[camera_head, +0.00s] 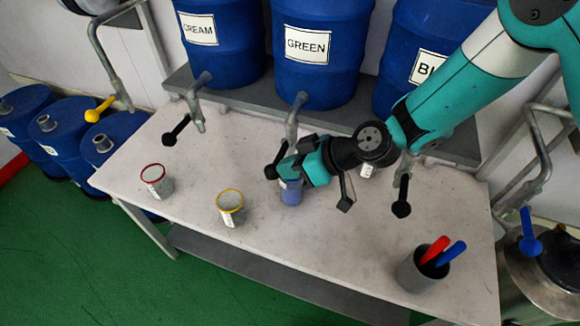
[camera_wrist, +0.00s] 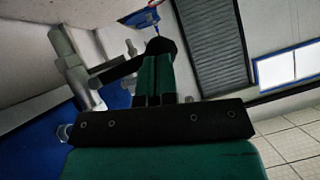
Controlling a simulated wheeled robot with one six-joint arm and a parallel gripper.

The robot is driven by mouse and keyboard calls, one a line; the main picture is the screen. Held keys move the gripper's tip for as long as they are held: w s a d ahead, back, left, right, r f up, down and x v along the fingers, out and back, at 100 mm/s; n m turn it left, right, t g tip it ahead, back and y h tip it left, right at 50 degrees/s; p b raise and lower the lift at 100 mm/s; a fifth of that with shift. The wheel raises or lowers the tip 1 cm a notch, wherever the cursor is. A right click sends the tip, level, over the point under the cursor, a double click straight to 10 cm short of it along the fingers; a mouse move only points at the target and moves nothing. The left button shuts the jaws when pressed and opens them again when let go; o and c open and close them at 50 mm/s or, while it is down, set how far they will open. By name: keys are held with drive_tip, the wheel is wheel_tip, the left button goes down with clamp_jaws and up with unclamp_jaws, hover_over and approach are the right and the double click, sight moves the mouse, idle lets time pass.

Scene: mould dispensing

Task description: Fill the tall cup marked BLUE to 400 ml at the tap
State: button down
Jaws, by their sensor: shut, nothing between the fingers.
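My gripper (camera_head: 287,168) is shut with nothing in it, low over the middle of the table. Its tip is close to the black lever of the tap below the GREEN barrel; I cannot tell if they touch. In the wrist view its fingers (camera_wrist: 158,80) are together. A bluish cup (camera_head: 291,192) stands just below my gripper, its top partly hidden. Another labelled cup (camera_head: 367,171) is mostly hidden behind my wrist. No cup marking is readable. The tap (camera_head: 405,165) below the barrel whose label begins "B" (camera_head: 428,67) has a black lever hanging down.
A red-rimmed cup (camera_head: 157,182) and a yellow-rimmed cup (camera_head: 230,208) stand on the left of the table (camera_head: 330,255). A grey holder (camera_head: 422,275) with red and blue sticks is at front right. The CREAM barrel (camera_head: 222,45) and GREEN barrel (camera_head: 318,75) stand behind. The front middle is clear.

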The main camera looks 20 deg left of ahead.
wheel_tip(320, 180, down, 3)
drive_tip(key=n+t+b, duration=0.2)
drive_tip(key=b, duration=0.5)
drive_tip(key=shift+s+r+t+b, duration=0.1)
drive_tip(key=shift+t+b, duration=0.3)
drive_tip(key=shift+r, duration=0.1)
idle(3.8)
drive_tip(key=shift+r+p, duration=0.3)
drive_tip(key=shift+r, duration=0.45)
drive_tip(key=b+v, duration=0.3)
drive_tip(key=v, duration=1.4)
drive_tip(key=shift+r+b, duration=0.25)
drive_tip(key=shift+b, duration=0.15)
